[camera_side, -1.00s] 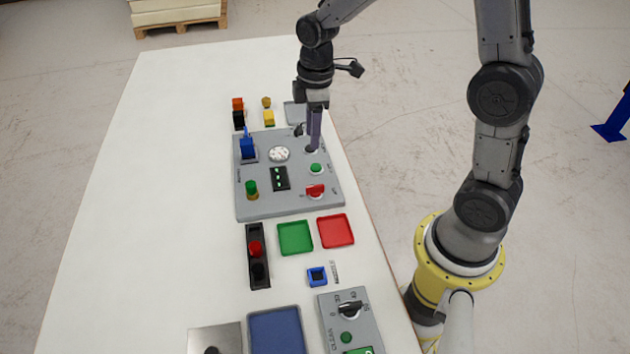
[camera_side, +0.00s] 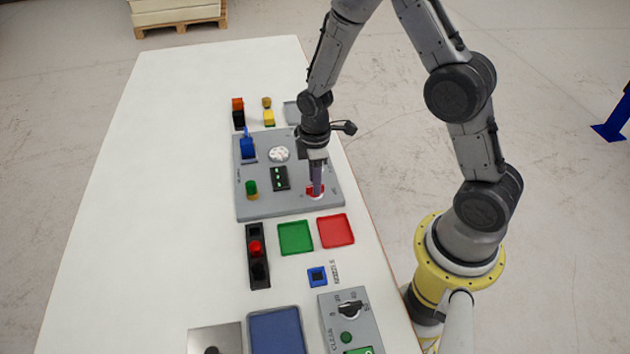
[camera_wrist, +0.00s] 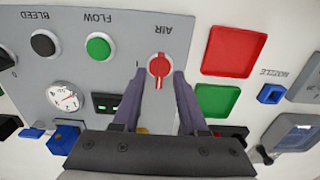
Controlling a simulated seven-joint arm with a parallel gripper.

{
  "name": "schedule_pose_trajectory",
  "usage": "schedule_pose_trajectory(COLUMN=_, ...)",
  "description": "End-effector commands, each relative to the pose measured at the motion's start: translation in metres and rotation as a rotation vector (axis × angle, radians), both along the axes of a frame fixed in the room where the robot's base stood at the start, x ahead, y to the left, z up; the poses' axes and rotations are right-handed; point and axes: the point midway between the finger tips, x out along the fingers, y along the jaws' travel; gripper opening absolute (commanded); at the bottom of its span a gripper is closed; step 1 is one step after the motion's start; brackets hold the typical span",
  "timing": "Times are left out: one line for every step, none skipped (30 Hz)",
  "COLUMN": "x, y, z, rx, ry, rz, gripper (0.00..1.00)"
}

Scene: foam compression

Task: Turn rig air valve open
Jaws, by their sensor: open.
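The red air valve knob (camera_wrist: 160,66) has a pale bar across its face and sits by the upside-down AIR label on the grey rig panel (camera_wrist: 120,20). In the wrist view the bar runs nearly up and down the picture. My gripper (camera_wrist: 158,78) is open, with one dark finger on either side of the knob's near edge; I cannot tell whether they touch it. In the side view my gripper (camera_side: 316,191) points down at the red knob (camera_side: 309,193) and hides part of it.
A green FLOW button (camera_wrist: 98,47), a black BLEED button (camera_wrist: 43,43) and a white gauge (camera_wrist: 65,97) share the panel. A red tray (camera_side: 336,230) and a green tray (camera_side: 295,238) lie beside it. The table's left side is clear.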

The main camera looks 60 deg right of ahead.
Motion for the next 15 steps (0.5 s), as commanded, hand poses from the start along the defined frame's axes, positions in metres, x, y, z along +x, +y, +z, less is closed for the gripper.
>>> schedule_pose_trajectory(x=-0.0005, y=0.0001, z=-0.0048, rx=0.0, ry=0.001, rz=0.0, gripper=0.42)
schedule_pose_trajectory(x=-0.0004, y=0.0, z=-0.0066, rx=0.0, ry=0.001, rz=0.0, gripper=0.42)
schedule_pose_trajectory(x=-0.0004, y=0.0001, z=-0.0083, rx=0.0, ry=0.001, rz=0.0, gripper=0.42)
schedule_pose_trajectory(x=-0.0004, y=0.0001, z=-0.0092, rx=0.001, ry=0.001, rz=0.0, gripper=0.42)
schedule_pose_trajectory(x=-0.0004, y=0.0001, z=-0.0099, rx=0.0, ry=0.0, rz=0.0, gripper=0.42)
schedule_pose_trajectory(x=-0.0003, y=0.0, z=-0.0106, rx=0.0, ry=0.0, rz=0.0, gripper=0.42)
schedule_pose_trajectory(x=-0.0003, y=0.0, z=-0.0108, rx=0.0, ry=0.0, rz=0.0, gripper=0.42)
schedule_pose_trajectory(x=-0.0003, y=0.0, z=-0.0109, rx=0.0, ry=0.0, rz=0.0, gripper=0.42)
schedule_pose_trajectory(x=-0.0002, y=0.0001, z=-0.0109, rx=0.0, ry=0.0, rz=0.0, gripper=0.42)
schedule_pose_trajectory(x=-0.0001, y=0.0, z=-0.0109, rx=0.0, ry=0.0, rz=0.0, gripper=0.42)
schedule_pose_trajectory(x=-0.0002, y=0.0001, z=-0.0108, rx=0.0, ry=0.0, rz=0.0, gripper=0.42)
schedule_pose_trajectory(x=-0.0002, y=0.0001, z=-0.0108, rx=0.0, ry=0.0, rz=0.0, gripper=0.42)
schedule_pose_trajectory(x=-0.0002, y=0.0001, z=-0.0107, rx=0.0, ry=0.0, rz=0.0, gripper=0.42)
schedule_pose_trajectory(x=-0.0002, y=0.0001, z=-0.0107, rx=0.0, ry=0.0, rz=0.0, gripper=0.37)
schedule_pose_trajectory(x=-0.0002, y=0.0001, z=-0.0107, rx=0.0, ry=0.0, rz=0.0, gripper=0.3)
